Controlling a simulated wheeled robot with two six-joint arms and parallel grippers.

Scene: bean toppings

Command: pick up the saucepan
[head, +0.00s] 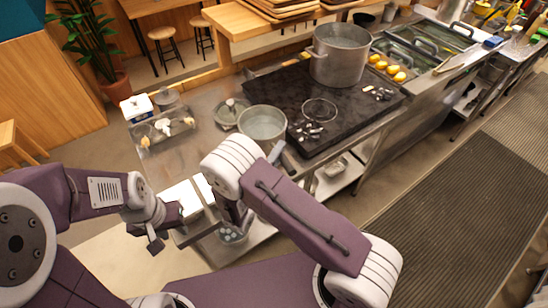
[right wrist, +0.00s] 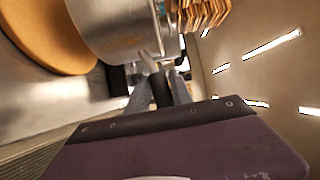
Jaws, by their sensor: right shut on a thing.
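The saucepan (head: 263,124) is a grey metal pan at the front of the steel counter, left of the black stove top. In the right wrist view its metal body (right wrist: 112,28) fills the upper left, and its handle (right wrist: 152,66) points toward my right gripper (right wrist: 158,88). The right gripper is shut on the handle. In the head view my right forearm hides most of this gripper. I cannot tell whether the pan is resting or lifted. My left gripper (head: 160,230) is at the lower left, apart from the pan, with its fingers spread and empty.
A large stockpot (head: 340,55) stands on the black stove top (head: 290,85), with several yellow items (head: 388,68) to its right. A tray of containers (head: 165,130) is left of the saucepan. The floor mat (head: 450,190) at right is clear.

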